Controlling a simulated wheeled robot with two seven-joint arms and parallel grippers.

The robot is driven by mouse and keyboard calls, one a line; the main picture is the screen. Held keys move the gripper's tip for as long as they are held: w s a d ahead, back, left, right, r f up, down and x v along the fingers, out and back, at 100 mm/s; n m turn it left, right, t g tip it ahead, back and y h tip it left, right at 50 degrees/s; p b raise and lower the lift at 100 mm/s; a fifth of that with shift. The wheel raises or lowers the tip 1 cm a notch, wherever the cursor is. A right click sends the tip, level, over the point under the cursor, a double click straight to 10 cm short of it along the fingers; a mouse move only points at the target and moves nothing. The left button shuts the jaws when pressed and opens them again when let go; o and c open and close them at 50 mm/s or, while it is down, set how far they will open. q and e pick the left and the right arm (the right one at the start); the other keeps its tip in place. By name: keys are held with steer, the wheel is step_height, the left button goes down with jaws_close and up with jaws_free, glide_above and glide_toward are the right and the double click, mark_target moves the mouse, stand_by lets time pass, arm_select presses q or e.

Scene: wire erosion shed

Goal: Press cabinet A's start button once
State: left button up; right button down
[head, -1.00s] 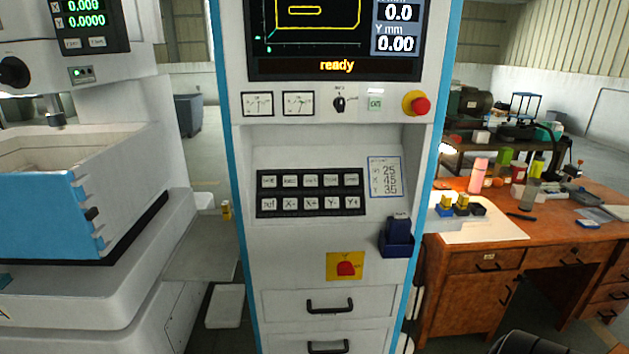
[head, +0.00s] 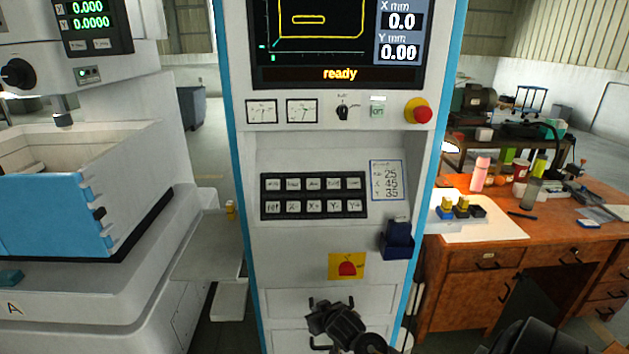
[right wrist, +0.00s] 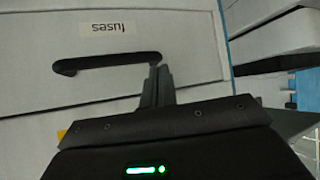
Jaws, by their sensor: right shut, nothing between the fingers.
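The control cabinet (head: 300,240) stands in the middle of the head view, white with blue edges, its screen (head: 340,40) showing "ready". A keypad (head: 313,195) with two rows of light keys sits on its front; most labels are too small to read. A small greenish square button (head: 378,111) sits above, beside a black knob (head: 343,112). I cannot tell which one is the start button. My right gripper (head: 322,304) is shut and empty, in front of the upper drawer, below the keypad. In the right wrist view its fingertips (right wrist: 158,80) are near the drawer handle (right wrist: 105,62); contact is unclear. My left gripper is not in view.
A red mushroom button (head: 418,111) and a red button on a yellow plate (head: 347,265) are on the cabinet. A dark blue holder (head: 397,243) juts out at lower right. The machine at left bears an "A" (head: 13,309). A wooden desk (head: 480,262) stands right.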

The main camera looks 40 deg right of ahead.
step_height(320, 180, up, 19)
steer(key=w+m+t+p, duration=0.1)
steer(key=w+t, duration=0.2)
steer(key=m+t+h+p, duration=0.1)
steer(key=m+t, duration=0.1)
steer(key=t, duration=0.3)
glide_toward(317, 184)
steer(key=a+r, duration=0.5)
steer(key=r, duration=0.2)
steer(key=shift+w+r+h, duration=0.25)
steer(key=shift+w+h, duration=0.05)
steer(key=shift+w, duration=0.2)
steer(key=shift+w+f, duration=0.1)
steer(key=shift+w+d+f+b, duration=0.85)
steer(key=shift+w+d+f, duration=0.25)
steer(key=shift+w+f, duration=0.25)
steer(key=shift+w+d+f+b, duration=0.85)
steer(key=shift+w+d+f, duration=0.25)
steer(key=shift+w, duration=0.35)
steer(key=shift+w+f, duration=0.1)
steer(key=shift+f, duration=0.05)
steer(key=shift+w+d+f, duration=0.15)
steer(key=shift+w, duration=0.05)
